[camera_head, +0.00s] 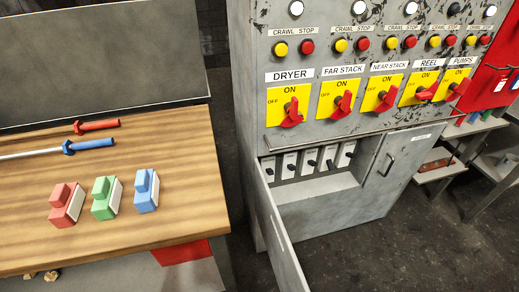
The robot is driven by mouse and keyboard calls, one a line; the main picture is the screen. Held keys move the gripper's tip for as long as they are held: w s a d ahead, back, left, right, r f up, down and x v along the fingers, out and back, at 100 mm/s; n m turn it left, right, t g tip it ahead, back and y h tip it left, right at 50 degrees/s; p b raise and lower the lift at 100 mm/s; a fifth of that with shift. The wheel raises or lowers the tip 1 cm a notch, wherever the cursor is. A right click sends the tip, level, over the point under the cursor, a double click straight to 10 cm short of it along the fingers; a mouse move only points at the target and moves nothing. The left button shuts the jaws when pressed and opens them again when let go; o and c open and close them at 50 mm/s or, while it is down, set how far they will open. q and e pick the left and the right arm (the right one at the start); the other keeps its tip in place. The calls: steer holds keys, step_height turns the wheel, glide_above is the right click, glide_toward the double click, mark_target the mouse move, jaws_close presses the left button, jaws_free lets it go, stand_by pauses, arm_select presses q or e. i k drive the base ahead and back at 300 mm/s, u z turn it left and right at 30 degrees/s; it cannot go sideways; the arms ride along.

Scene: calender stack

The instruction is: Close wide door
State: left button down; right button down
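The wide door (281,243) is a grey metal panel hinged at the left side of the lower opening in the control cabinet (345,205). It stands swung open toward me, seen nearly edge-on, and its near end runs to the bottom of the picture. Inside the opening is a row of several grey breakers (311,161) with black levers. To the right of the opening is a narrower grey door (396,165) with a handle, which looks shut. Neither of my grippers is in view.
A wooden workbench (190,160) stands at the left with red, green and blue blocks and two screwdriver-like tools (93,126). Red switches (343,104) stick out of the cabinet front above the opening. Dark floor (350,260) is clear right of the open door.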

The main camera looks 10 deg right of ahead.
mark_target(290, 277)
steer(key=z, duration=0.75)
steer(key=k, duration=1)
steer(key=u, duration=0.3)
